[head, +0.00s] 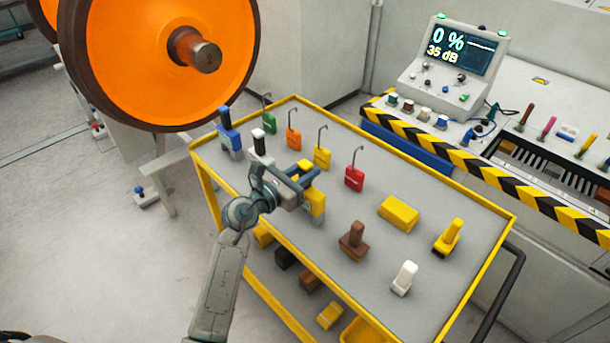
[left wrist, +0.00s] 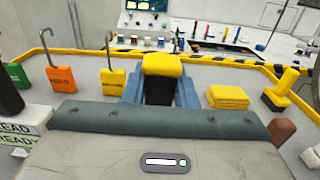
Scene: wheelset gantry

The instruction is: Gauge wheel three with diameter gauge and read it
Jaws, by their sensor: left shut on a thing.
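My left gripper (head: 303,180) is over the tool cart, shut on a yellow-topped tool (head: 315,203). In the left wrist view the tool's yellow top and black body (left wrist: 162,66) stand between the two blue-grey fingers. I cannot tell whether the tool touches the cart top or whether it is the diameter gauge. My right gripper is not in view.
The yellow-edged cart (head: 425,300) also carries a blue-handled tool (head: 230,135), brown (head: 353,240), white (head: 404,278) and yellow-black tools (head: 448,237), a yellow block (head: 398,213) and several hooked tags. A console screen (head: 462,47) reads 0 % and 35 dB.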

